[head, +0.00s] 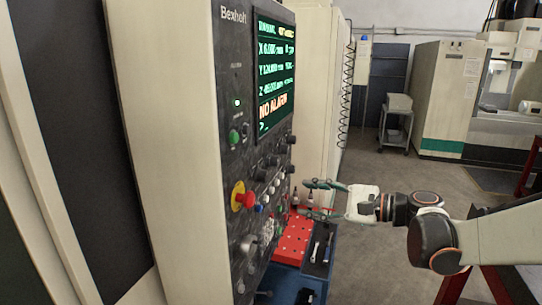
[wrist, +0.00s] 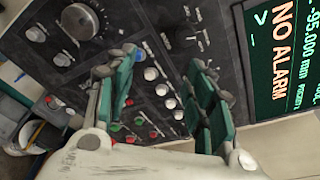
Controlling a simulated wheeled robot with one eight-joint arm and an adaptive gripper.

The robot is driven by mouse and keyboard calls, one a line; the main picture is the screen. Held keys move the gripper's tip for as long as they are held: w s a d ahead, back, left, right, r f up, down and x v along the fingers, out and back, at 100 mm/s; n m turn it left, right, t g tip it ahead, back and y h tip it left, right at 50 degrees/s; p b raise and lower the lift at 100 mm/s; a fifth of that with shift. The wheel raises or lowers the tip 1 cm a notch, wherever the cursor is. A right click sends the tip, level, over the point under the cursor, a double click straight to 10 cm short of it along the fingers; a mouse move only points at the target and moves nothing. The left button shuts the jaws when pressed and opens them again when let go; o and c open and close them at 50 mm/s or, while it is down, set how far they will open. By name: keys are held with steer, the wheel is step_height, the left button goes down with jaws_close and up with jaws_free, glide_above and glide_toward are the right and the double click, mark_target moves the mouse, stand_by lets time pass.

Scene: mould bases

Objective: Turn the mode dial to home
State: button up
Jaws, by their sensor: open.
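The control panel (head: 250,190) is a dark, upright face on a cream machine cabinet. In the wrist view it appears turned sideways. Several small black dials (wrist: 197,38) sit beside the screen; their labels are too small to read, so I cannot tell which is the mode dial or where it points. A larger round dial (wrist: 80,20) with a marked ring is at the upper left of the wrist view. My gripper (head: 305,198) is open and empty in front of the panel. Its green-padded fingers (wrist: 162,62) are spread before white round buttons, apparently apart from them.
The screen (head: 275,75) reads NO ALARM. A red emergency stop knob (head: 240,196) sticks out at the panel's left. A red perforated board (head: 293,238) and a blue cart (head: 285,282) with tools stand below my gripper.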

mark_target(267, 177)
steer(key=shift+m+y, duration=0.4)
steer(key=shift+y, duration=0.4)
steer(key=x, duration=0.4)
steer(key=w+r+p+x, duration=0.1)
steer(key=x, duration=0.3)
steer(key=r+p+x, duration=0.1)
steer(key=x, duration=0.3)
steer(key=shift+w+d+r, duration=0.15)
steer(key=shift+w+r, duration=0.1)
steer(key=shift+w, duration=0.05)
steer(key=c, duration=1.1)
